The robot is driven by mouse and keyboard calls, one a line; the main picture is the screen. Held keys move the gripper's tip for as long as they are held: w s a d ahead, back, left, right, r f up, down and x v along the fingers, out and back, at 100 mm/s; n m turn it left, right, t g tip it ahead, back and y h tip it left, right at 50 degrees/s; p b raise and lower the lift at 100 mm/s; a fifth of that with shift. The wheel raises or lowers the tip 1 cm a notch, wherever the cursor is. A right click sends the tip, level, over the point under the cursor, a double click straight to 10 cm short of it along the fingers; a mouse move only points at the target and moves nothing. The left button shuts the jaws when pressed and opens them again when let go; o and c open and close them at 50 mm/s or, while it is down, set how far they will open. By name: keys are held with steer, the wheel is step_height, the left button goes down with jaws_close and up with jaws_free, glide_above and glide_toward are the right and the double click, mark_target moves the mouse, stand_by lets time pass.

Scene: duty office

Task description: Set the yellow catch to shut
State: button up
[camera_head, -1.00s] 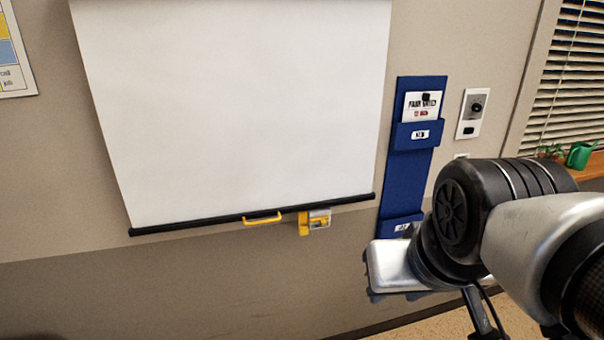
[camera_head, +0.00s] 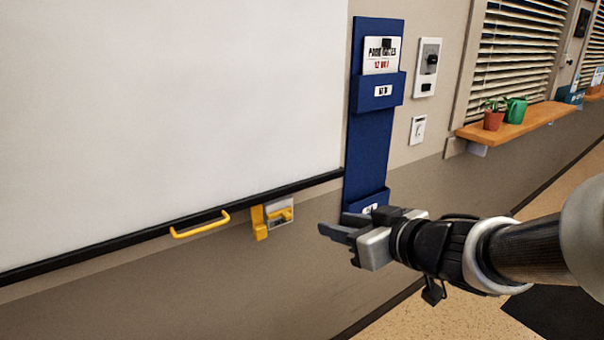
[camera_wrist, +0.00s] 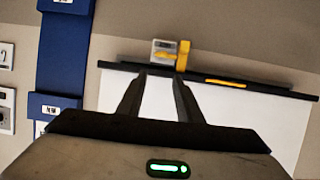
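The yellow catch (camera_head: 260,222) sits on a small grey bracket (camera_head: 280,212) on the wall, just under the black bottom bar (camera_head: 120,242) of the white screen. A yellow handle (camera_head: 200,224) is on the bar to its left. My gripper (camera_head: 335,233) is to the right of the catch, apart from it, fingers pointing left. In the wrist view the catch (camera_wrist: 183,55) shows beyond the fingertips of my gripper (camera_wrist: 160,78), and the picture is turned upside down. The fingers are spread with nothing between them.
A blue wall holder (camera_head: 368,150) with cards hangs right of the screen, behind my gripper. A wall dial (camera_head: 427,68) and a switch plate (camera_head: 418,130) are further right. A wooden sill (camera_head: 530,120) with a plant and a green watering can juts out at the right.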

steer(key=b, duration=0.2)
glide_toward(287, 214)
steer(key=x, duration=0.5)
steer(key=shift+w+f, duration=0.15)
steer(key=shift+f, duration=0.05)
steer(key=shift+b+x, duration=0.3)
steer(key=shift+x, duration=0.5)
steer(key=shift+r, duration=0.15)
steer(key=shift+a, duration=0.1)
jaws_close()
